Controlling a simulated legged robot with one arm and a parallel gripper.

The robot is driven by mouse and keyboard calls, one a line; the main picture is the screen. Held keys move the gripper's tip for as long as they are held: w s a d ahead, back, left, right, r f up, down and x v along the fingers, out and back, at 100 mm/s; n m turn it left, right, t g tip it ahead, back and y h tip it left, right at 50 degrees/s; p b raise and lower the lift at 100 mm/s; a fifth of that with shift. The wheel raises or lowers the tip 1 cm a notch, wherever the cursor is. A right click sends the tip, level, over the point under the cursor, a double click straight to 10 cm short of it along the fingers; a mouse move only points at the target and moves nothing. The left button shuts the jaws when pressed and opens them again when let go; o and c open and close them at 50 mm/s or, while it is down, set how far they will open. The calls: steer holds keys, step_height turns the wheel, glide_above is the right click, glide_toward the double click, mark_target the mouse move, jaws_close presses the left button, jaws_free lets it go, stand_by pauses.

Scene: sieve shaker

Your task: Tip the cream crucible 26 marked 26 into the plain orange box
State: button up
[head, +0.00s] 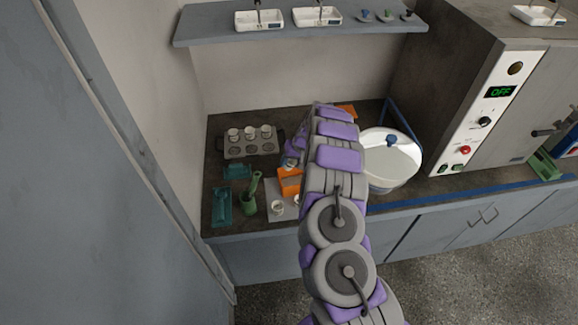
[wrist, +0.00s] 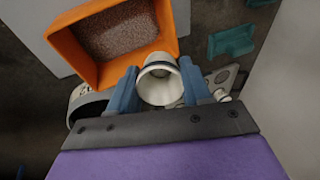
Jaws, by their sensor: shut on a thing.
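My gripper (wrist: 158,92) is shut on a cream crucible (wrist: 160,70), held between its two blue fingers. The crucible's round mouth shows in the wrist view; no number can be read on it. The orange box (wrist: 64,48) is just beyond it, open, with reddish-brown grains covering its floor. The crucible overlaps the box's near right edge in the picture; I cannot tell whether they touch. In the head view my arm hides part of the orange box (head: 289,184), and my gripper (head: 291,160) is just above it, with the held crucible not clear.
A grey rack (head: 250,150) holds several white cups at the back left. A white cup (head: 277,208) stands on a pale mat in front. A large white bowl (head: 390,162) is right of my arm.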

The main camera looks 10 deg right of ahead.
steer(key=shift+f+b, duration=0.2)
steer(key=shift+b, duration=0.5)
steer(key=a+t+y+b, duration=0.1)
steer(key=b, duration=0.2)
steer(key=d+y+b, duration=0.1)
steer(key=b, duration=0.2)
steer(key=shift+y+b, duration=0.3)
steer(key=shift+b, duration=0.05)
steer(key=b, duration=0.2)
steer(key=t+y+b, duration=0.1)
steer(key=shift+a+b, duration=0.25)
steer(key=shift+b, duration=0.15)
steer(key=shift+s+d+t+y+b, duration=0.1)
steer(key=shift+t+y+b, duration=0.3)
steer(key=shift+b, duration=0.75)
steer(key=shift+d+y+b, duration=0.1)
steer(key=shift+y+b, duration=0.4)
steer(key=shift+b, duration=0.25)
steer(key=shift+f+b, duration=0.1)
steer(key=shift+b, duration=0.25)
steer(key=shift+f+t+y+b, duration=0.1)
steer(key=shift+t+y+b, duration=0.35)
steer(key=shift+b, duration=0.65)
